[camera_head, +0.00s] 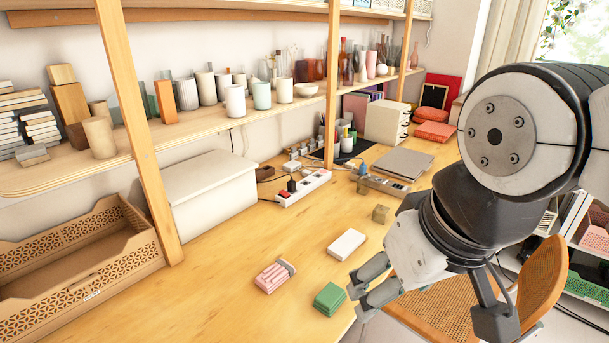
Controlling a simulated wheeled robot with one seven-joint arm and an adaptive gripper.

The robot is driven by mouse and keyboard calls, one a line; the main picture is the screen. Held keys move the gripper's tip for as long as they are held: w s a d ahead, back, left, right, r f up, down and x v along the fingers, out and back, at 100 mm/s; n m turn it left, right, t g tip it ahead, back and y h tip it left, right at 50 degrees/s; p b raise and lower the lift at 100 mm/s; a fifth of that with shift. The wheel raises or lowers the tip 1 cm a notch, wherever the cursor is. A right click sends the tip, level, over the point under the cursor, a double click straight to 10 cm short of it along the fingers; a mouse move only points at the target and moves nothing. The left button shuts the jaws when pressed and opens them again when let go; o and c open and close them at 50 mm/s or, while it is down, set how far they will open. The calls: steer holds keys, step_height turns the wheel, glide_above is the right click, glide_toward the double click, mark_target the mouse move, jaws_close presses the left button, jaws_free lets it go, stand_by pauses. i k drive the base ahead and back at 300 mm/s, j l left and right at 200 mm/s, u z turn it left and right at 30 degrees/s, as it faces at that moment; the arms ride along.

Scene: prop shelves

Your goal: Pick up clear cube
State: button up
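A small see-through-looking cube (380,214) with a brownish tint sits on the wooden table (225,270), behind the white block. A similar small cube (362,187) sits a little farther back. I cannot tell for sure which of these is the clear cube. My gripper (358,299) is at the table's front edge, just right of the green block, with its two fingers apart and nothing visible between them. Both small cubes are well behind it and apart from it.
A green block (330,299), a pink block (274,277) and a white block (346,244) lie on the table. A power strip (303,187) and a grey laptop-like slab (402,163) are behind. A wooden post (140,130) and a brown tray (135,252) stand left. A chair (543,290) is right.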

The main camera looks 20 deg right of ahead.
mark_target(381, 212)
steer(key=z, duration=0.65)
steer(key=i+l+u, duration=0.1)
steer(key=i+u, duration=0.4)
steer(key=i, duration=0.35)
